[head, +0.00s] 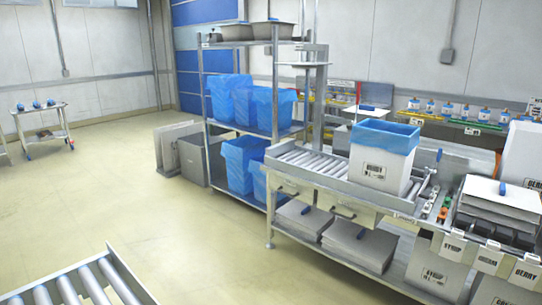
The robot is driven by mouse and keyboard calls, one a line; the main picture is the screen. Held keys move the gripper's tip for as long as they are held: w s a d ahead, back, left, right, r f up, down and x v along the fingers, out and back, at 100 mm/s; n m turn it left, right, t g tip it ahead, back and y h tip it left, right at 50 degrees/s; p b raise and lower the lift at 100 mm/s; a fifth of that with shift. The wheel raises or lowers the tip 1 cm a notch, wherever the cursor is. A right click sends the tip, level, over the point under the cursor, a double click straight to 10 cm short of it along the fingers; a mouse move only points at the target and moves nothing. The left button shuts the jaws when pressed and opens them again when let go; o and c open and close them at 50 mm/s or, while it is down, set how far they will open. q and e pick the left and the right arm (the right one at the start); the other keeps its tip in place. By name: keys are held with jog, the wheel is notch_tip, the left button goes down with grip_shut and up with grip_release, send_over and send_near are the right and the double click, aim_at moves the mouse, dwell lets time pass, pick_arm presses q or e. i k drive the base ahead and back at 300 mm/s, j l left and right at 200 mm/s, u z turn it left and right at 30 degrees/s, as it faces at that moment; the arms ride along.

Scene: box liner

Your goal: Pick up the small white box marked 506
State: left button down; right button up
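No marking 506 can be read on anything in the head view. A white box with a blue liner (371,167) stands upright on the roller conveyor (315,162); the small print on its label is too small to read. Smaller white boxes or cards marked like SYRUP and BERRY sit at the lower right, including one marked BERRY (525,274) and one marked SYRUP (452,248). Neither of my grippers is in view.
A metal shelf rack (272,135) holds several blue-lined bins. Flat white stacks (360,246) lie on the shelf under the conveyor. Another roller conveyor (84,287) is at the lower left. A small cart (42,125) stands far left. The yellowish floor (110,190) between is clear.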

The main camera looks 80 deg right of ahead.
aim_at(382, 154)
jog(key=z, duration=3.35)
jog(key=i+u, duration=0.2)
jog(key=i, duration=0.25)
jog(key=i+l+u, duration=0.15)
jog(key=i, duration=0.25)
